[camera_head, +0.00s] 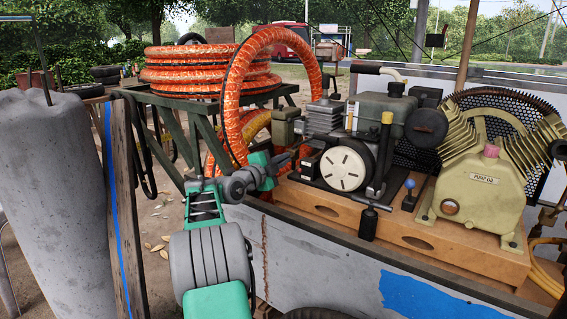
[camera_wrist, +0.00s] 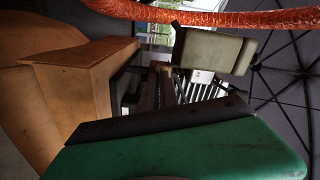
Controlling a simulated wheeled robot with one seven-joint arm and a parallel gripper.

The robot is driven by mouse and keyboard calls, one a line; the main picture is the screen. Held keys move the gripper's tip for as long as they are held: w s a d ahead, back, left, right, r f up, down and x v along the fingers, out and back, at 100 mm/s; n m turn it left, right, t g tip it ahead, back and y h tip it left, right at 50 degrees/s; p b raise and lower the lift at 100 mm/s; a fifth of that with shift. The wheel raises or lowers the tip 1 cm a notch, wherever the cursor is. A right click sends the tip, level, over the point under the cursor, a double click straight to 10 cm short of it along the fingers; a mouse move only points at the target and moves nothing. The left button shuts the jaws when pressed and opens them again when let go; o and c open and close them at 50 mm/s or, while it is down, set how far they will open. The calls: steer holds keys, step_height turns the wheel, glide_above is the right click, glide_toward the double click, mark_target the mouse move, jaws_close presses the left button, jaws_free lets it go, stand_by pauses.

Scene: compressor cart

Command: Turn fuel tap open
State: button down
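The engine (camera_head: 350,140) with its white round cover stands on a wooden base (camera_head: 320,198) on the cart. I cannot clearly make out the fuel tap in either view. My gripper (camera_head: 290,159) is at the left end of the engine, just below a small olive-grey box (camera_head: 287,130). In the wrist view, what appears to be the same box (camera_wrist: 215,48) is above the green and black part of my gripper (camera_wrist: 170,140). The fingertips are small and dark in the head view, so the gap between them and any contact are unclear.
An orange hose (camera_head: 232,100) arches down close to my arm from the coil (camera_head: 205,72) on a dark metal frame. The pump (camera_head: 480,185) stands at the right. A blue-knobbed lever (camera_head: 409,195) stands between engine and pump. A concrete pillar (camera_head: 55,200) is at the left.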

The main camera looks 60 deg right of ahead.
steer(key=n, duration=0.3)
steer(key=shift+n, duration=0.4)
steer(key=n+p, duration=0.1)
steer(key=n, duration=0.2)
steer(key=shift+n, duration=0.3)
steer(key=n+p, duration=0.2)
steer(key=n, duration=0.2)
steer(key=shift+n+p, duration=0.5)
steer(key=shift+n, duration=0.8)
steer(key=shift+f, duration=0.1)
steer(key=c, duration=1.6)
jaws_free()
steer(key=shift+a, duration=0.1)
